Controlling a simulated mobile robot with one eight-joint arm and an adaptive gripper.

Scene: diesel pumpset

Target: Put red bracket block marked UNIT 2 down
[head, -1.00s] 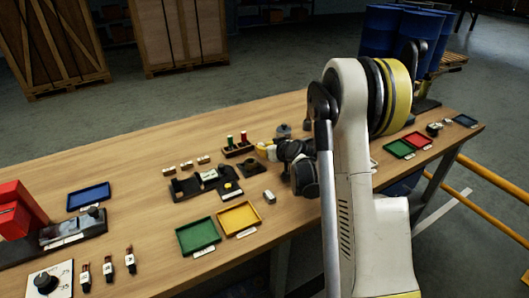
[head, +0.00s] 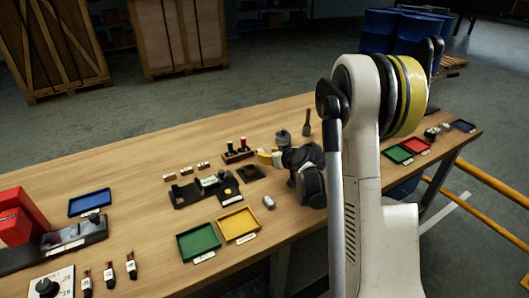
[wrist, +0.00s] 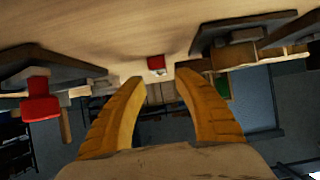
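My gripper (head: 263,157) is over the table's back middle in the head view, its yellow fingers pointing left. In the wrist view the two fingers of my gripper (wrist: 162,76) stand apart with an open gap. A small red block (wrist: 156,63) with a pale label shows just past the gap between the fingertips, with no visible contact. The label is too small to read, so I cannot tell whether it says UNIT 2. I cannot make out this block in the head view.
A dark fixture (head: 206,190) stands left of my gripper, and a holder with red and green pieces (head: 238,150) behind it. A dark square pad (head: 250,173) lies below the fingers. Green (head: 198,241) and yellow (head: 238,225) trays lie nearer the front edge. A grey canister (head: 283,137) stands close behind.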

